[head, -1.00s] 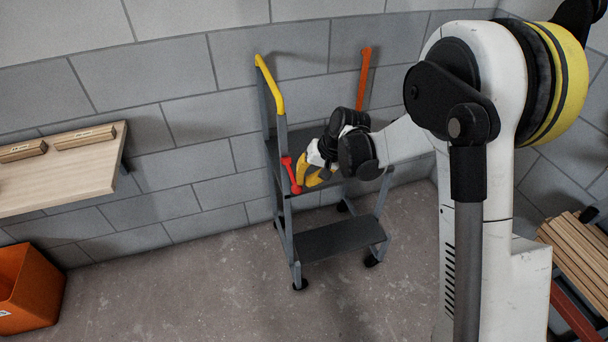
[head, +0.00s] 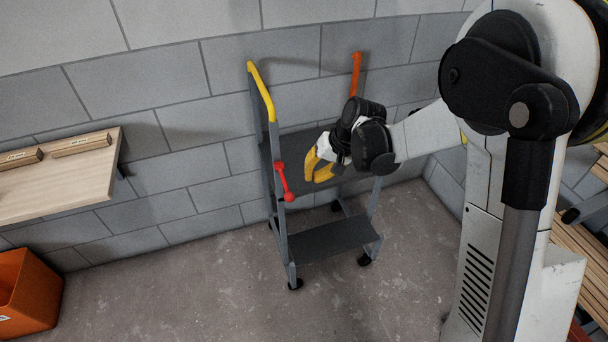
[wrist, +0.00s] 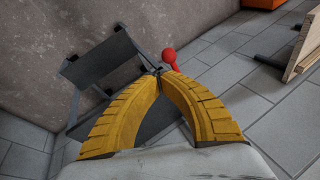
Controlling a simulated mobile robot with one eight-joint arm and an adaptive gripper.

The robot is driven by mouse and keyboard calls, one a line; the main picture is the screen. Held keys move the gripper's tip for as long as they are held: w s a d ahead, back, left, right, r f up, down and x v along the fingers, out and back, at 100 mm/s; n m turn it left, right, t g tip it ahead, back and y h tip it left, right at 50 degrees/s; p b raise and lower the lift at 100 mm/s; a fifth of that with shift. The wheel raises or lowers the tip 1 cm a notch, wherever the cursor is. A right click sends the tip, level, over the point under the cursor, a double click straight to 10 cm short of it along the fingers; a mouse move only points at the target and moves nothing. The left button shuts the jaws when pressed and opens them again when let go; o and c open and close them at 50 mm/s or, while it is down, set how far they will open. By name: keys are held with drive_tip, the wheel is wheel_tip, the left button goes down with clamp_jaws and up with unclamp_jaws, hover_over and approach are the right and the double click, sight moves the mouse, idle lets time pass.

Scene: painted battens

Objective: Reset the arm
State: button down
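My gripper (head: 313,178) has two curved yellow fingers and hangs in front of the step ladder. In the wrist view its fingertips (wrist: 159,74) come together, with nothing visible between them. The arm reaches in from the right. A red bar with rounded ends (head: 284,182) stands tilted at the left front of the step ladder. It lies left of my fingers, with a small gap in the head view. In the wrist view its red ball end (wrist: 168,54) shows just beyond the fingertips.
The grey step ladder (head: 335,239) has a yellow left rail (head: 262,92) and an orange upright (head: 356,75). A wooden shelf (head: 75,185) with wood blocks is on the left wall, above an orange bin (head: 25,293). Wooden battens (head: 578,245) lie at right. The floor between is clear.

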drive_tip(key=s+d+r+t+h, duration=0.2)
drive_tip(key=s+d+r, duration=0.5)
drive_tip(key=s+r, duration=0.5)
drive_tip(key=s+d+r+t+h, duration=0.1)
drive_tip(key=s+d+r, duration=0.1)
drive_tip(key=s, duration=0.4)
drive_tip(key=s+d+r+t+h, duration=0.1)
drive_tip(key=s+d+r, duration=0.1)
drive_tip(key=s+d, duration=0.2)
drive_tip(key=shift+s+r+t+h+p, duration=0.3)
drive_tip(key=shift+s+t+p, duration=0.1)
drive_tip(key=shift+s, duration=0.45)
